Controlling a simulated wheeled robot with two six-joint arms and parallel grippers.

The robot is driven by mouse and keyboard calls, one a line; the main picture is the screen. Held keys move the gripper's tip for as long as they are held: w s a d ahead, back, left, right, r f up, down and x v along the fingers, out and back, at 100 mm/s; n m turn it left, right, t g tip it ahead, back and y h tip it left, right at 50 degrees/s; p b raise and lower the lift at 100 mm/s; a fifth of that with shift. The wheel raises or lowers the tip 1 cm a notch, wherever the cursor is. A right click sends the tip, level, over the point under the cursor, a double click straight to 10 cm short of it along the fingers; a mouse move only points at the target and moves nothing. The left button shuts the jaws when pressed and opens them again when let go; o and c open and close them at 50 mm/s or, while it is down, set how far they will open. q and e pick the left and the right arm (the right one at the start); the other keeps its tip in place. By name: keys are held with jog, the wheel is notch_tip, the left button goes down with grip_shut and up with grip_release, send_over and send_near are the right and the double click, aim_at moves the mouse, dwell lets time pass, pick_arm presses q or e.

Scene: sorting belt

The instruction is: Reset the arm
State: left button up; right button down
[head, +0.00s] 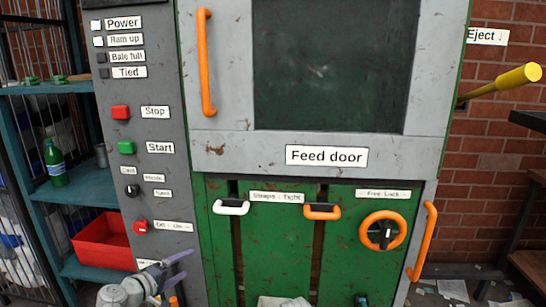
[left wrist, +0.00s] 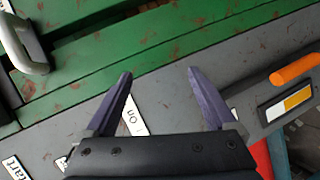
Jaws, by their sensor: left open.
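My left gripper (head: 183,267) shows low in the head view, in front of the lower part of the grey control panel (head: 160,190). It is below the red knob (head: 140,227) and apart from it, as far as I can see. In the left wrist view the two purple fingers (left wrist: 160,74) are spread wide with nothing between them. A white label reading "On" (left wrist: 133,117) lies behind the left finger. My right gripper is in neither view.
The green and grey machine has a feed door (head: 325,155), an orange door handle (head: 205,62) and a white strap handle (head: 231,207). A red bin (head: 100,245) and a green bottle (head: 55,163) stand on the left shelves. A yellow-ended bar (head: 518,77) juts out at right.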

pick_arm(q)
jog(key=s+d+f+m+g, duration=0.4)
jog(key=s+d+f+g, duration=0.15)
jog(key=d, duration=0.35)
jog(key=s+d+f+m+g, duration=0.4)
jog(key=d+f+m, duration=0.15)
jog(key=d, duration=0.45)
jog(key=s+d+f+m+g+y, duration=0.1)
jog(key=s+f+m+g+y, duration=0.1)
jog(key=s+y, duration=0.25)
jog(key=s+d+f+m+g+y, duration=0.2)
jog(key=s+f+m+y, duration=0.1)
jog(key=s, duration=0.3)
notch_tip(320, 180, up, 31)
jog(key=p, duration=3)
jog(key=shift+s+a+f, duration=0.15)
jog(key=shift+a+f, duration=0.05)
jog(key=shift+a, duration=0.05)
jog(key=shift+n, duration=0.25)
